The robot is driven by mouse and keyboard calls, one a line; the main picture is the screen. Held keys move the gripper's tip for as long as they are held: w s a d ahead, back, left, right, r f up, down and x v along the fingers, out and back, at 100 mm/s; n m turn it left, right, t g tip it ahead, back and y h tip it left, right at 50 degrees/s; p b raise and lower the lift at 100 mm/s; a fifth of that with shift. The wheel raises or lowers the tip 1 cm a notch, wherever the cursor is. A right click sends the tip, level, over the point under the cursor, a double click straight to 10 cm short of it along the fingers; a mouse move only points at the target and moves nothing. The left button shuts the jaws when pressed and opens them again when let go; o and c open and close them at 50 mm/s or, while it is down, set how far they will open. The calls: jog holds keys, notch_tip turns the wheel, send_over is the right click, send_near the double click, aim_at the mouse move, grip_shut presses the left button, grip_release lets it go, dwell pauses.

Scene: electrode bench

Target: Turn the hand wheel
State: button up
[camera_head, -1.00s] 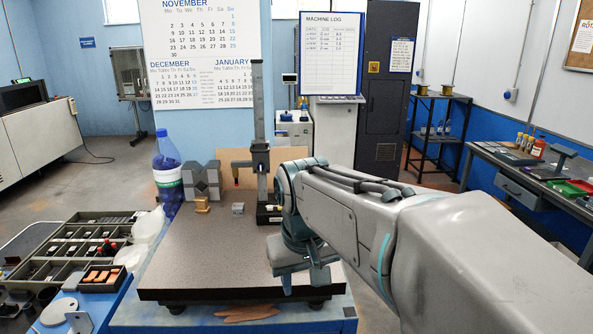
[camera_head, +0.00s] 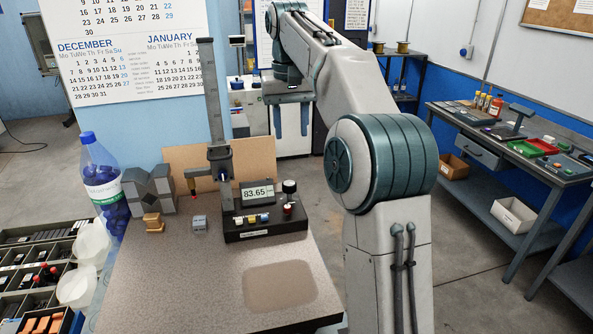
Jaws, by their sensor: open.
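A height gauge with a tall grey column (camera_head: 212,100) stands on the granite plate (camera_head: 170,270). Its black base (camera_head: 265,228) carries small coloured buttons and a display (camera_head: 257,193) reading 83.65. A dark round knob (camera_head: 290,188) stands up at the right of the base, above a red button; it looks like the hand wheel, but is small in view. My gripper (camera_head: 291,133) is open and empty, fingers pointing down, in the upper middle. In the picture it is above the knob, clearly apart from it and seemingly farther back.
A blue-capped bottle (camera_head: 103,180), grey V-block (camera_head: 150,190), brass block (camera_head: 153,222) and small grey block (camera_head: 199,222) stand left of the gauge. A brown patch (camera_head: 280,286) lies on the plate's bare front. My arm fills the right middle.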

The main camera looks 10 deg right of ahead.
aim_at(290, 183)
jog(key=f, duration=0.4)
jog(key=f+b, duration=0.1)
jog(key=f, duration=0.8)
jog(key=shift+s+a+f+b, duration=0.1)
jog(key=shift+a+f+b, duration=0.2)
jog(key=shift+a, duration=0.05)
jog(key=c, duration=0.7)
jog(key=shift+d, duration=0.35)
jog(key=shift+a, duration=0.3)
